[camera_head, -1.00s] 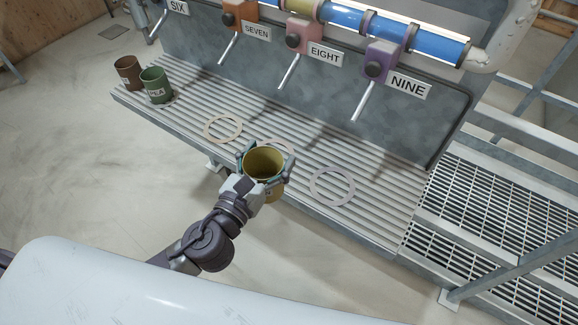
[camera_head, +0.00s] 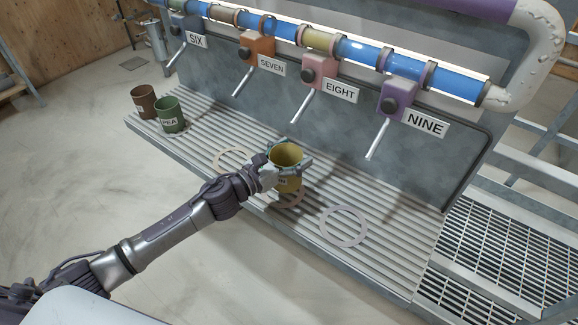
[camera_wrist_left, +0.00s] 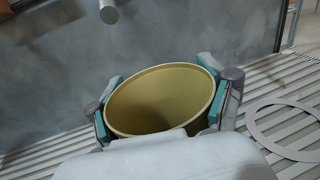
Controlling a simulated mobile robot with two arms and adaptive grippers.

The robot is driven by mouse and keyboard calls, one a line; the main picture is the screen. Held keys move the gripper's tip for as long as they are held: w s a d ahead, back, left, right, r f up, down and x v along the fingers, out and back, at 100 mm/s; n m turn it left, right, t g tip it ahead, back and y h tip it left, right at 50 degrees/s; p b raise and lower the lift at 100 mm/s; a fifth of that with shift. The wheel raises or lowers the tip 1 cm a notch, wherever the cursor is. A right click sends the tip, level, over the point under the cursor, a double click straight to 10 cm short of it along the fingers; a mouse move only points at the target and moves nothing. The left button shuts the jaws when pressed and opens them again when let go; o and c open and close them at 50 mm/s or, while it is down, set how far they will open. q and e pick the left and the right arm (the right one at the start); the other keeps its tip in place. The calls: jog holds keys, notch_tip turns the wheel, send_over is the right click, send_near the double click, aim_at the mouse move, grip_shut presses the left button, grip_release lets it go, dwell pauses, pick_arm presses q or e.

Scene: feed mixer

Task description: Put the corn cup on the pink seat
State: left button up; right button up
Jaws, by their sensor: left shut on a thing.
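A yellow cup (camera_head: 287,181), open at the top and looking empty, is held upright in my left gripper (camera_head: 286,160). Its label is mostly hidden, so I cannot read it. In the left wrist view the cup (camera_wrist_left: 165,95) sits between the teal-padded fingers (camera_wrist_left: 164,93), which are shut on it from both sides. The pinkish ring seat (camera_head: 291,203) lies on the ribbed shelf below EIGHT. The cup and gripper cover most of it; the cup is above it, and I cannot tell whether they touch. My right gripper is out of view.
A tan ring (camera_head: 232,150) lies left of the cup and a pale lilac ring (camera_head: 344,226) lies right. A green cup (camera_head: 170,115) and a brown cup (camera_head: 144,101) stand at the shelf's left end. Spouts, including EIGHT's (camera_head: 302,105), hang behind the cup.

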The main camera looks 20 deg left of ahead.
pick_arm(q)
jog(key=shift+w+a+f, duration=0.45)
jog(key=shift+a+f, duration=0.05)
jog(key=shift+a, duration=0.1)
notch_tip(320, 180, down, 3)
jog(key=shift+f, duration=0.5)
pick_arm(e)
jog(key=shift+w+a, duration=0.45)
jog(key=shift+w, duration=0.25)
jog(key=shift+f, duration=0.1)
pick_arm(q)
jog(key=shift+f, duration=0.1)
jog(key=o, duration=1.1)
jog(key=shift+c, duration=0.2)
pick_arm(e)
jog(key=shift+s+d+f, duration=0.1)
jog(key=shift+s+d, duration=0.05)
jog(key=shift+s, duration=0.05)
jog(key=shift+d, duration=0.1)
